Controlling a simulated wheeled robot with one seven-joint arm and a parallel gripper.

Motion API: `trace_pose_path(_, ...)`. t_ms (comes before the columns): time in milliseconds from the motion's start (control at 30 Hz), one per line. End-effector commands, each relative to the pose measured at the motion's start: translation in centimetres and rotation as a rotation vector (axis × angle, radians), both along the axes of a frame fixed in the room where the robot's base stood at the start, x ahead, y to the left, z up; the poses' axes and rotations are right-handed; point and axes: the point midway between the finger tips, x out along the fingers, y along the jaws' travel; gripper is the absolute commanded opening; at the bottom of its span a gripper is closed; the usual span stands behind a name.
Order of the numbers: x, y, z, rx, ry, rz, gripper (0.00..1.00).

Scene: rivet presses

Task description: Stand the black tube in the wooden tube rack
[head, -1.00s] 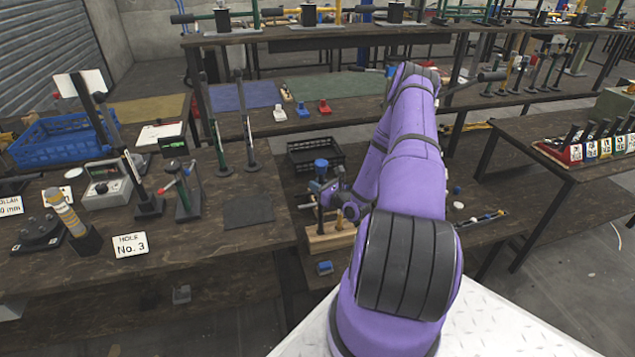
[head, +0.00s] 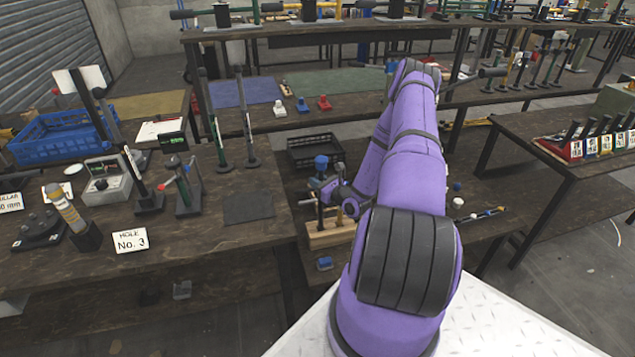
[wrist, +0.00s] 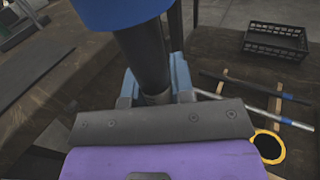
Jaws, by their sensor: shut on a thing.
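The black tube (head: 320,208) has a blue top (head: 321,162) and stands about upright at the left part of the wooden tube rack (head: 331,237). My gripper (head: 322,190) is shut around the tube below its blue top. In the wrist view the tube (wrist: 146,55) runs down between the two blue-grey fingers (wrist: 156,86), with the blue top (wrist: 115,10) close to the camera. The tube's lower end is hidden there by my wrist. In the head view it lines up with the rack; I cannot tell whether it is inside a hole.
A black crate (head: 315,150) stands behind the rack. A small blue block (head: 324,263) lies in front of it. Thin rods (head: 482,215) lie to the right, beside a white cap (head: 458,203). The left workbench (head: 215,260) rises close to the rack.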

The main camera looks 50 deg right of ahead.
Motion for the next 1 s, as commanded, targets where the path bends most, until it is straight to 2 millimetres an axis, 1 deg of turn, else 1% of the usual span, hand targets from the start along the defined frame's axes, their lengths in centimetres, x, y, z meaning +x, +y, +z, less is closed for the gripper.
trace_pose_path(567, -0.01, -0.01, -0.01, 0.0, -0.001, 0.0, 0.0)
trace_pose_path(1000, 0.02, -0.05, -0.87, 0.0, -0.001, 0.0, 0.0)
